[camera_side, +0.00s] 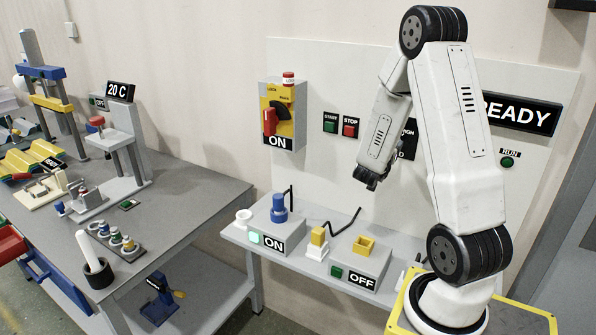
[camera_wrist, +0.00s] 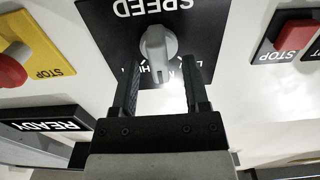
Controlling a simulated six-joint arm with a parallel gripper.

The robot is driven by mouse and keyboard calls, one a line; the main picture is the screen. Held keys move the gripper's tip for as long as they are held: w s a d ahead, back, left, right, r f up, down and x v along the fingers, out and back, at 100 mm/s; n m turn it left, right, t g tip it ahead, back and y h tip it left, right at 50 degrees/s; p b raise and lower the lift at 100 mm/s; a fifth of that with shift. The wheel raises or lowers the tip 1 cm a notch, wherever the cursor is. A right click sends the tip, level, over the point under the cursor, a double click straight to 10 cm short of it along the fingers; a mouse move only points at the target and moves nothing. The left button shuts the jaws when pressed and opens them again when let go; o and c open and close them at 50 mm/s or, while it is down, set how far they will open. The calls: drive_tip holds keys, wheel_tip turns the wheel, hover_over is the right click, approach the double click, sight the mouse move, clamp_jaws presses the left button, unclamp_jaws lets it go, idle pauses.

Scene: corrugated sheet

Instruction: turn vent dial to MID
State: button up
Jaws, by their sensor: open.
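A grey dial knob (camera_wrist: 158,45) sits on a black plate (camera_wrist: 105,25) lettered SPEED, upside down in the wrist view. Its narrow pointer end faces the bottom of that picture; the small lettering there is partly hidden by my fingers. I see no dial marked vent and cannot read MID. My gripper (camera_wrist: 160,75) is open and empty, with one finger on either side of the pointer end in the picture; I cannot tell whether they touch it. In the side view my gripper (camera_side: 367,180) hangs in front of the wall panel, and my arm hides most of the dial area.
On the wall panel (camera_side: 340,65) are a yellow box with a red rotary switch (camera_side: 270,121), a red STOP button (camera_side: 350,126) and a READY sign (camera_side: 520,113). A shelf below holds an ON box (camera_side: 283,240) and an OFF box (camera_side: 376,262). A workbench (camera_side: 190,200) stands left.

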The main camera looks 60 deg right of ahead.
drive_tip(key=a, duration=0.6)
drive_tip(key=shift+a, duration=0.4)
drive_tip(key=w+a+f+n+t+y, duration=0.35)
drive_tip(key=w+a+n+y, duration=0.2)
drive_tip(key=w+a, duration=0.2)
drive_tip(key=w+a+f+n+t+y, duration=0.2)
drive_tip(key=w+a+n+t+y, duration=0.3)
drive_tip(key=a, duration=0.3)
drive_tip(key=s+a+f+n+g+y, duration=0.1)
drive_tip(key=s+a+n+g+y, duration=0.2)
drive_tip(key=a, duration=0.5)
drive_tip(key=s+a+f+n+g+y, duration=0.1)
drive_tip(key=s+a+n+g+y, duration=0.2)
drive_tip(key=a, duration=0.5)
drive_tip(key=shift+s+a+f+n+y, duration=0.3)
drive_tip(key=shift+s+f+n+y, duration=0.15)
drive_tip(key=shift+n+y, duration=0.3)
